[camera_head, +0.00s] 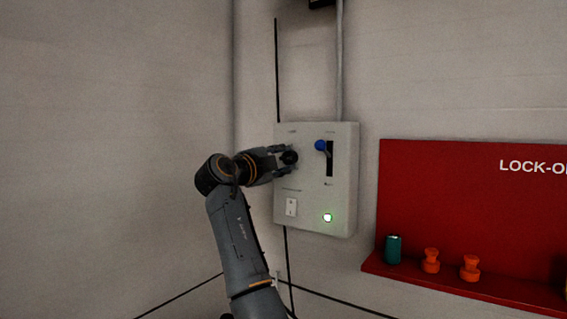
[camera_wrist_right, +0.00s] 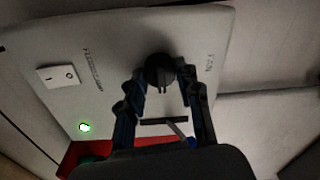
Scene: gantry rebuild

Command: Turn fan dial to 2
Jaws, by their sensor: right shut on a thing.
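The fan dial (camera_head: 290,157) is a round black knob on the upper left of a pale grey control box (camera_head: 345,200) on the wall. My right gripper (camera_head: 285,158) reaches it from the left and is shut on it. In the right wrist view the dial (camera_wrist_right: 160,69) sits between the two fingers (camera_wrist_right: 160,85), with a short fin on its face. The dial's number marks are too small or hidden to read, so its setting cannot be told. My left gripper is not in view.
A blue-knobbed lever (camera_head: 320,145) in a black slot sits just right of the dial. Below are a white rocker switch (camera_head: 291,207) and a green-lit button (camera_head: 327,217). A red lock-out board (camera_head: 450,200) with a teal can (camera_head: 393,249) and orange pieces (camera_head: 431,261) stands at right.

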